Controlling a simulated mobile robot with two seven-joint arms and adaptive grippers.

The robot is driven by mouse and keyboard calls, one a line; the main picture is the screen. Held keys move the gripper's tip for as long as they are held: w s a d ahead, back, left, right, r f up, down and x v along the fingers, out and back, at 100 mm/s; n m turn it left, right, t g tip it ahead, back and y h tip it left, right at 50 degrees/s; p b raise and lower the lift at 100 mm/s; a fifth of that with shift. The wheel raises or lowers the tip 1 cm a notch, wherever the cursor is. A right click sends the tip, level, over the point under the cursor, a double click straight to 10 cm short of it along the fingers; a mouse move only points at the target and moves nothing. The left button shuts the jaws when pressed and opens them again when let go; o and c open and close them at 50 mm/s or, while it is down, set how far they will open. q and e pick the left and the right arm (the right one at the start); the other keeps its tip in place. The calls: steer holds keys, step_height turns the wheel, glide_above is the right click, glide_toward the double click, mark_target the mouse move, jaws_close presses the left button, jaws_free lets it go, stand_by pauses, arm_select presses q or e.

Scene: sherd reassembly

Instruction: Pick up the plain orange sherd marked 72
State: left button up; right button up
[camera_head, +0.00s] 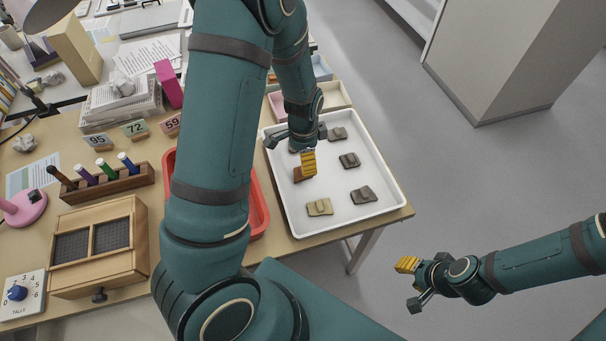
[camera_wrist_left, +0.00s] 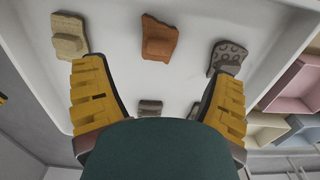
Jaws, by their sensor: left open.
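The plain orange-brown sherd (camera_head: 298,174) lies in the white tray (camera_head: 388,205), partly hidden by my left gripper's yellow finger in the head view. In the left wrist view the orange sherd (camera_wrist_left: 160,38) shows whole, with a raised block on it and no readable number. My left gripper (camera_head: 307,161) is open and empty above the tray, close to this sherd. In the left wrist view the sherd appears just past the gap between the fingertips (camera_wrist_left: 157,72). My right gripper (camera_head: 408,265) is off the table over the floor, far from the tray.
A tan sherd (camera_head: 320,207) and several grey sherds (camera_head: 363,194) lie around it in the tray. A red tray (camera_head: 260,210) stands to the left, mostly behind my arm. Number cards, including 72 (camera_head: 134,129), stand farther left. Bare tray floor separates the sherds.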

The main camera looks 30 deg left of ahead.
arm_select(q)
steer(key=shift+s+f+b, duration=0.15)
steer(key=shift+f+b, duration=0.8)
steer(key=shift+f, duration=2.35)
steer(key=c, duration=1.3)
